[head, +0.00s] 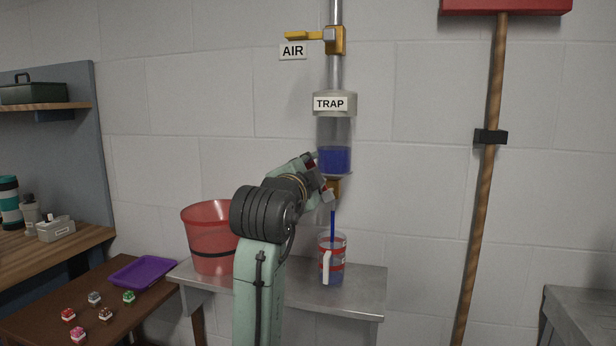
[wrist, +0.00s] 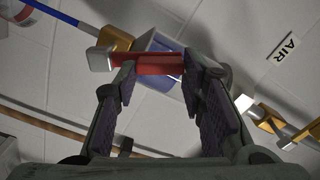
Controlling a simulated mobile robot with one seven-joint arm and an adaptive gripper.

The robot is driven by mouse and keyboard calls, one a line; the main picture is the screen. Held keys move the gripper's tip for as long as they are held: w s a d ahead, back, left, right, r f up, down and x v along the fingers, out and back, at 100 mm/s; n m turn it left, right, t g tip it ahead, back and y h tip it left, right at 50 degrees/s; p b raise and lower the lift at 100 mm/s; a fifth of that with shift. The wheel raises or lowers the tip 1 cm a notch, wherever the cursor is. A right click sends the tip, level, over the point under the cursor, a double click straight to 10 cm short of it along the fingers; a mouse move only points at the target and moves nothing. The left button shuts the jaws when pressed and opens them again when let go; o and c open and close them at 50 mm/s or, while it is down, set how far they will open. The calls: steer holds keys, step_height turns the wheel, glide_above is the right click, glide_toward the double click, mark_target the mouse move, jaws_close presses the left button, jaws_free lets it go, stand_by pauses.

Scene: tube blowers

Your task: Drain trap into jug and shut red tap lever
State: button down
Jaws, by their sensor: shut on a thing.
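The trap (head: 334,135) is a clear cylinder on the wall pipe with blue liquid in its lower part. Below it is a brass tap (head: 334,187), and a blue stream (head: 333,212) runs down from it into the clear jug (head: 338,248), which has red bands and a white handle. My gripper (wrist: 158,68) is shut on the red tap lever (wrist: 155,64), which lies between the fingertips in the wrist view. The brass tap body (wrist: 117,41) and the blue stream (wrist: 55,14) also show there. In the head view my wrist and fingers hide most of the lever.
The jug stands on a metal side table (head: 350,298) beside a red bucket (head: 210,225). Above the trap is a yellow AIR lever (head: 304,36). A wooden-handled tool (head: 485,190) hangs at the right. A low table at the left holds a purple tray (head: 146,270) and small blocks.

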steer(key=shift+d, duration=0.15)
stand_by(0.3)
steer(key=c, duration=1)
jaws_free()
steer(key=shift+s, duration=0.1)
steer(key=v, duration=1.2)
steer(key=shift+r, duration=0.1)
